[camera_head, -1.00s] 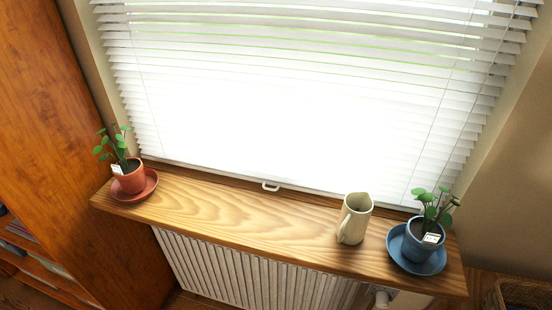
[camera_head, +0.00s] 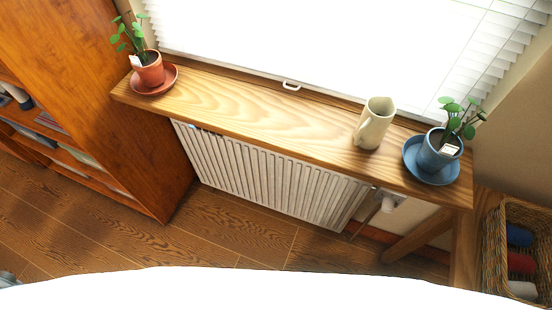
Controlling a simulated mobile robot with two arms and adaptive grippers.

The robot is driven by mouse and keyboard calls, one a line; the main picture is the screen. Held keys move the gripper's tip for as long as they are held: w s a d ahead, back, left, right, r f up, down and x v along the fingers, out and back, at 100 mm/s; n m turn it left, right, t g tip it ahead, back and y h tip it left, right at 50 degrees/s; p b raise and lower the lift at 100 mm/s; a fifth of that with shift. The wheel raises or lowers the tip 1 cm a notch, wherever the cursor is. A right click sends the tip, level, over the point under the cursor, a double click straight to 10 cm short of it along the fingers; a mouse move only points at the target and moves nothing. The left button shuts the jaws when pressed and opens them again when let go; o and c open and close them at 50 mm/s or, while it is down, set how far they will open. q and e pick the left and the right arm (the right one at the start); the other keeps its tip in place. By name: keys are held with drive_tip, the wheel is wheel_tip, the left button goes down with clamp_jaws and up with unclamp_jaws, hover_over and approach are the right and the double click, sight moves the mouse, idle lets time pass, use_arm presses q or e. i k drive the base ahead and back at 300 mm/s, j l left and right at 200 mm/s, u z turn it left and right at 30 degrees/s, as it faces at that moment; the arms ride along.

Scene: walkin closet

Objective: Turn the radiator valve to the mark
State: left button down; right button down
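The white ribbed radiator (camera_head: 262,175) hangs under the wooden window sill. A small white valve (camera_head: 389,204) shows at the radiator's right end, just below the sill, partly hidden by the sill's front edge. I cannot make out a mark on it at this size. Neither of my grippers shows in the head view.
On the sill (camera_head: 250,110) stand a terracotta pot plant (camera_head: 149,70), a cream jug (camera_head: 375,124) and a blue pot plant (camera_head: 438,152). A wooden bookcase (camera_head: 120,110) stands left, a wicker basket (camera_head: 497,255) right. The wooden floor before the radiator (camera_head: 230,232) is clear.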

sight(388, 202)
drive_tip(key=z, duration=1.25)
